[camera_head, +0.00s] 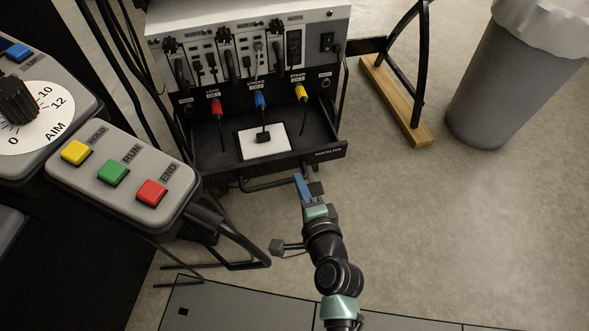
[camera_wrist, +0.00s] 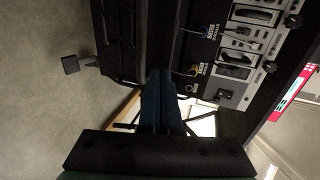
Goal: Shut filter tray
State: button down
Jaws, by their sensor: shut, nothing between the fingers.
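The filter tray (camera_head: 317,156) is a black drawer low on the front of the instrument rack. It stands pulled out in the head view, with its inside showing. A white sheet (camera_head: 279,147) with a small black piece on it lies in the tray. My gripper (camera_head: 307,178) is shut and empty, just in front of the tray's front edge, right of its middle. I cannot tell whether it touches the edge. In the wrist view, the blue fingers (camera_wrist: 160,74) are together and point at the dark tray area, partly hiding it.
The rack (camera_head: 250,35) has red, blue and yellow plugs with cables hanging over the tray. A button box (camera_head: 125,172) stands at the left. A wooden-footed stand (camera_head: 398,100) and a grey bin (camera_head: 510,85) are at the right. Floor at lower right is clear.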

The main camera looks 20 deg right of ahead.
aim_at(291, 158)
jog(key=shift+w+d+f+b, duration=0.1)
jog(key=shift+w+b, duration=0.1)
jog(key=shift+w, duration=0.6)
jog(key=shift+w+d+r+b, duration=0.1)
jog(key=shift+w+d+b, duration=0.1)
jog(key=shift+w, duration=0.55)
jog(key=shift+w+d+f+b, duration=0.1)
jog(key=shift+w+b, duration=0.1)
jog(key=shift+w, duration=0.6)
